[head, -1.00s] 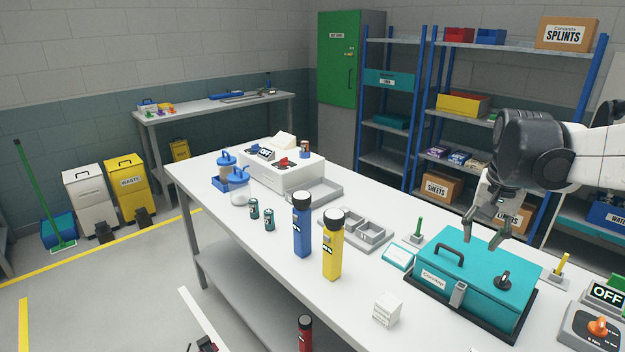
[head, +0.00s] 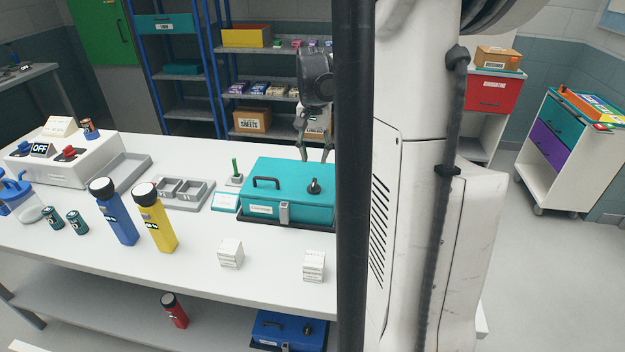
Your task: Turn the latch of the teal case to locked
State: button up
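The teal case (head: 262,196) sits shut on a dark tray on the white workbench. A black handle (head: 266,181) is on the left of its lid. A black turning knob (head: 314,186) is on the right of the lid, and a grey clasp (head: 284,211) is on the front. I cannot read which position the knob marks. My gripper (head: 315,158) points down with its fingers apart and empty. In the picture it is just above the knob, near the lid's back edge; the gap cannot be judged. My column hides the case's right end.
A teal card (head: 225,203) and a green-handled item (head: 236,175) stand left of the case. White boxes (head: 230,253) (head: 314,266) are in front. Blue (head: 116,215) and yellow (head: 156,220) flashlights stand further left. A blue case (head: 285,331) lies on the lower shelf.

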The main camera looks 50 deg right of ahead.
aim_at(314, 181)
notch_tip(314, 181, down, 9)
jog(key=shift+f, duration=0.1)
dwell(0.3)
grip_shut()
